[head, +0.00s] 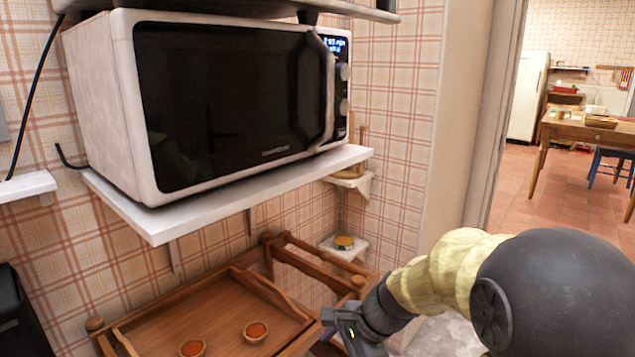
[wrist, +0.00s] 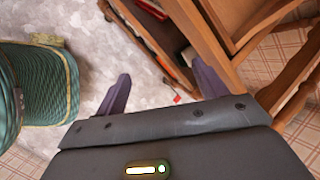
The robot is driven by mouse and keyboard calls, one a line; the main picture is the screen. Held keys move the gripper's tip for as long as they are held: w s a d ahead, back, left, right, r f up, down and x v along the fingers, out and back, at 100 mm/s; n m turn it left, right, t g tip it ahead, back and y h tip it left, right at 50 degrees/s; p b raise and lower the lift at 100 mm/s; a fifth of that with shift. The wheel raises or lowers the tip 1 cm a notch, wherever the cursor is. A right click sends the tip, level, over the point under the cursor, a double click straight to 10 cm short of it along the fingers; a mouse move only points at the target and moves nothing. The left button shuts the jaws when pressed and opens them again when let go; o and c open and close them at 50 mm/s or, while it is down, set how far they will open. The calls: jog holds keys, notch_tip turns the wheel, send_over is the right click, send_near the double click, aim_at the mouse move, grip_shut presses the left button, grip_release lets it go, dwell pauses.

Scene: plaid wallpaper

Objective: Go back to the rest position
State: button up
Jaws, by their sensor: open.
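My gripper (head: 345,325) is low in the head view, at the right end of the wooden tray stand. In the wrist view my gripper (wrist: 160,92) points down, its two purple fingers spread wide with nothing between them. Below it are the grey patterned floor covering (wrist: 75,50) and the side of wooden furniture (wrist: 195,35). My arm, with a yellowish sleeve and a dark joint, reaches in from the lower right of the head view.
A white microwave (head: 235,100), door shut, stands on a white wall shelf (head: 220,200). Below, a wooden tray (head: 225,310) holds two small orange-filled bowls (head: 256,331). A small corner shelf (head: 345,248) holds a jar. A teal ribbed object (wrist: 40,85) is left in the wrist view. A doorway opens at right.

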jog(key=s+d+r+n+h+p, duration=0.2)
jog(key=s+d+n+h+p, duration=0.35)
jog(key=s+d+n, duration=0.65)
notch_tip(320, 180, up, 37)
jog(key=w+n+p, duration=0.1)
jog(key=p, duration=3.6)
jog(key=shift+w+a+t+p, duration=0.3)
jog(key=shift+w, duration=0.1)
